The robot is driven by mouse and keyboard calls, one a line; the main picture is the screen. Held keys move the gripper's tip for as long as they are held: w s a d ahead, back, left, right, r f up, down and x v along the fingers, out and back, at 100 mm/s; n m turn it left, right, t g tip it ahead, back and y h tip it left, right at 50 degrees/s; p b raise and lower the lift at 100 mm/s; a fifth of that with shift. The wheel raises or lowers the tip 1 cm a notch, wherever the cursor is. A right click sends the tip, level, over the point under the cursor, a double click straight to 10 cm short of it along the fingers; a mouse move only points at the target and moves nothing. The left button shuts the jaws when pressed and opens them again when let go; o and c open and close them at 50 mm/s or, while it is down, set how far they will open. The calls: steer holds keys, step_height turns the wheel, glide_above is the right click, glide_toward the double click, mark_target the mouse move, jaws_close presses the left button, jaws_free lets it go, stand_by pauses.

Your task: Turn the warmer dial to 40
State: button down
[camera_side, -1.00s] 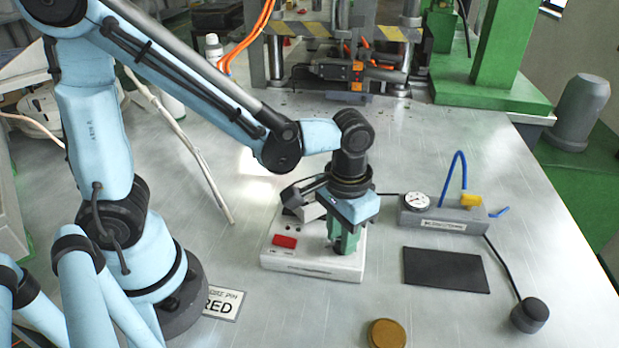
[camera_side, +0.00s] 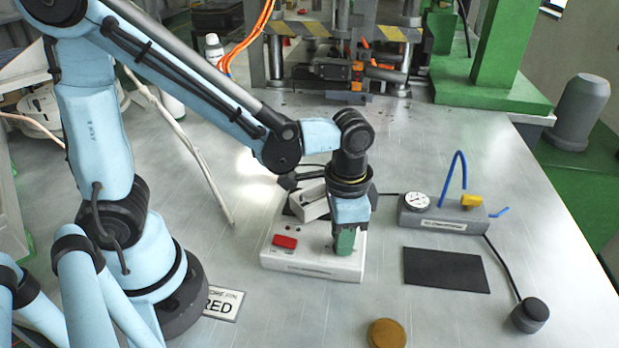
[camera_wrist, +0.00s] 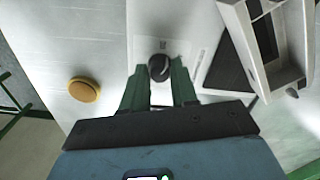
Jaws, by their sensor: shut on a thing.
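The warmer (camera_side: 330,273) is a low white box with a red switch (camera_side: 285,242) at its front left. Its dial is hidden by my gripper in the side view. In the wrist view the round black dial (camera_wrist: 159,68) with a pale pointer line shows between the green fingertips. My gripper (camera_side: 344,243) points straight down over the right part of the warmer. Its fingers (camera_wrist: 158,75) are shut on the dial, one on each side. The scale numbers are too small to read, so I cannot tell the setting.
A light grey open holder (camera_side: 312,206) sits at the warmer's back. A grey block with a gauge (camera_side: 440,215) and a black mat (camera_side: 446,270) lie to the right. A brown disc (camera_side: 386,333) is in front.

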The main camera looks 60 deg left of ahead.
steer(key=m, duration=0.6)
stand_by(0.6)
steer(key=c, duration=0.9)
jaws_free()
steer(key=shift+r, duration=0.15)
step_height(320, 180, up, 12)
steer(key=shift+f, duration=0.1)
steer(key=a+f+n+t, duration=0.1)
steer(key=a+n+t, duration=0.1)
steer(key=a+n, duration=0.1)
steer(key=a+f+n+t, duration=0.1)
steer(key=a+n+t, duration=0.1)
steer(key=a+n, duration=0.1)
steer(key=a+f+n+t, duration=0.1)
steer(key=a+n+t, duration=0.1)
steer(key=a+n, duration=0.2)
steer(key=shift+s+n+t, duration=0.3)
steer(key=shift+s+n, duration=0.05)
steer(key=shift+n, duration=0.05)
steer(key=shift+a+n+t, duration=0.25)
steer(key=shift+n+t, duration=0.05)
steer(key=shift+n, duration=0.1)
